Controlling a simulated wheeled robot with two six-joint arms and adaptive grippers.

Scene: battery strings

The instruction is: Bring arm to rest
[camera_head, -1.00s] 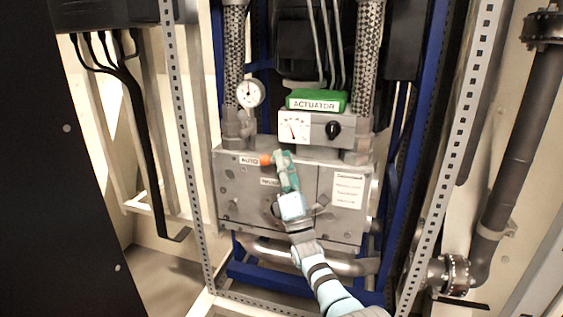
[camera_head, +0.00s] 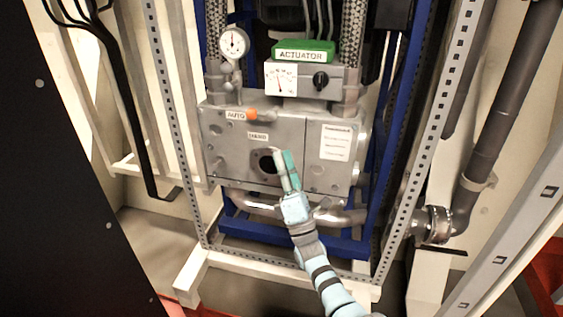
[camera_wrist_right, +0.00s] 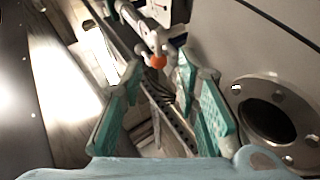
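My right arm (camera_head: 320,272) comes in from the bottom of the head view and reaches up to the front of a grey actuator box. My right gripper (camera_head: 286,156) has teal fingers. It is in front of the box, right of a round dark opening (camera_head: 266,161) and below and right of an orange-tipped handle (camera_head: 252,114). In the right wrist view the two fingers stand apart with nothing held between them. The orange tip (camera_wrist_right: 158,62) shows beyond them. The round opening (camera_wrist_right: 266,122) is at the right there. My left gripper is not in view.
A green ACTUATOR label (camera_head: 303,52) and a dial panel (camera_head: 303,79) sit above the box. A round gauge (camera_head: 233,43) is at upper left. Perforated metal posts (camera_head: 171,105) and a dark pipe (camera_head: 497,130) flank it. A large black panel (camera_head: 50,190) fills the left.

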